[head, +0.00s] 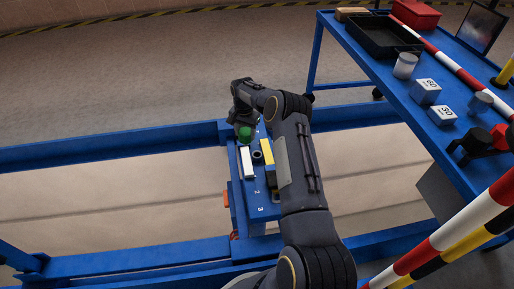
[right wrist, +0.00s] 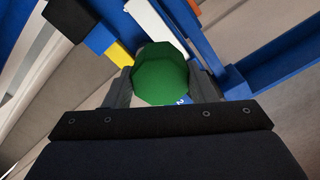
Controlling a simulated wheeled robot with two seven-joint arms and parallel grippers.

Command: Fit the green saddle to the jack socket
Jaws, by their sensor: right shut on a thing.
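My right gripper (head: 242,124) is at the far end of the blue jack platform (head: 262,205). It is shut on the green saddle (head: 245,134). In the right wrist view the saddle (right wrist: 162,82) shows as a green faceted piece between the two fingers, with a pale grey part at its upper edge. A dark ring (head: 257,156), which may be the jack socket, sits on the platform between a white bar (head: 246,162) and a yellow block (head: 267,152). The saddle appears beyond this ring, and its height over the platform is unclear. My left gripper is out of view.
Blue rails (head: 110,147) run across behind and in front of the platform. Striped bars (head: 440,240) cross the lower right.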

